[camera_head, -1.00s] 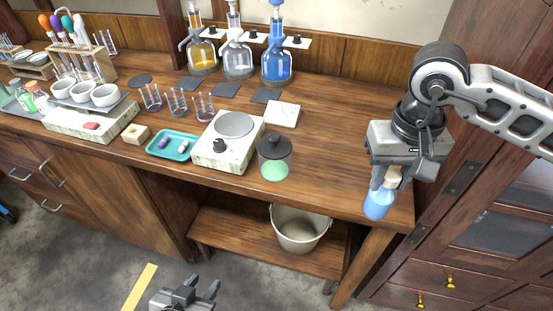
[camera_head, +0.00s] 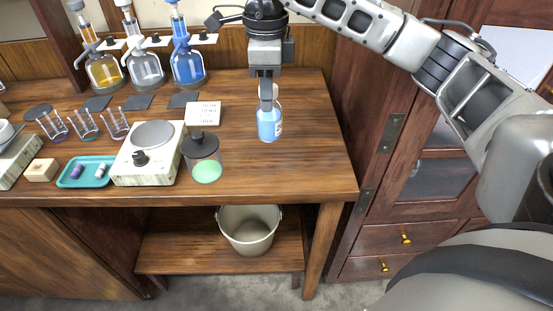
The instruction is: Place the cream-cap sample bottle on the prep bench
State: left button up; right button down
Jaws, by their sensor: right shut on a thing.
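The sample bottle (camera_head: 269,124) holds blue liquid and has a pale label on its right side. It is upright over the right part of the wooden prep bench (camera_head: 310,150). Its cream cap (camera_head: 275,91) shows only in part behind the fingers. My right gripper (camera_head: 266,98) points down from above and is shut on the bottle at its cap. I cannot tell whether the bottle's base touches the bench top. My left gripper is out of view.
Left of the bottle are a dark-lidded jar (camera_head: 203,158) with green contents, a white card (camera_head: 203,113) and a hotplate (camera_head: 148,155). Flasks (camera_head: 187,66) stand behind. The bench is clear around the bottle. A bucket (camera_head: 248,230) sits on the shelf below.

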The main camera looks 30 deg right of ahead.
jog(key=w+d+f+m+b, duration=0.1)
jog(key=d+f+m, duration=0.2)
jog(key=f+m, duration=0.5)
jog(key=m, duration=0.3)
jog(key=shift+w+d, duration=0.2)
jog(key=shift+w, duration=0.1)
jog(key=shift+f, duration=0.2)
jog(key=c, duration=1.1)
grip_release()
jog(key=shift+o, duration=0.2)
